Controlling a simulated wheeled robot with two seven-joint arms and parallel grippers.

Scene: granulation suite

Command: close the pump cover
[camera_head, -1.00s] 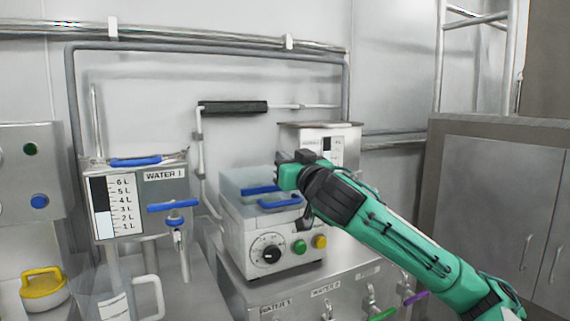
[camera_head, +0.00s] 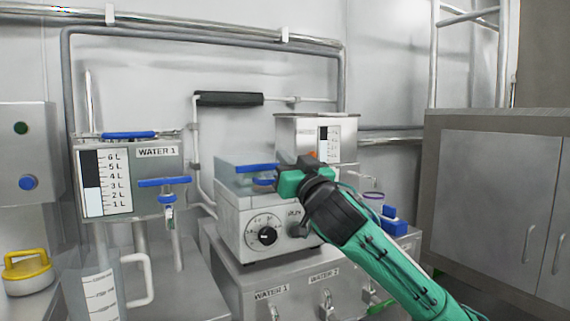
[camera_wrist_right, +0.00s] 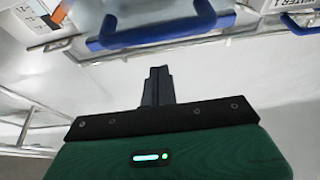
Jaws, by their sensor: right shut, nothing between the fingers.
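The pump (camera_head: 240,228) is a white box with a black dial on its front, standing on a steel cabinet. Its clear cover (camera_head: 230,172) is on top with blue bars; I cannot tell how far it is open. A blue handle (camera_head: 264,181) sits at the cover, partly hidden by my right gripper (camera_head: 277,179). In the wrist view the right gripper's fingers (camera_wrist_right: 157,84) are shut and empty, pointing toward a blue handle (camera_wrist_right: 160,38), with a visible gap in the picture. My left gripper is not in view.
A WATER 1 tank (camera_head: 150,185) with a blue tap stands left of the pump. Another steel tank (camera_head: 297,130) stands behind it. A clear jug (camera_head: 103,290) is at front left, near a yellow-lidded container (camera_head: 27,272). A blue object (camera_head: 394,222) is to the right, beyond my arm.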

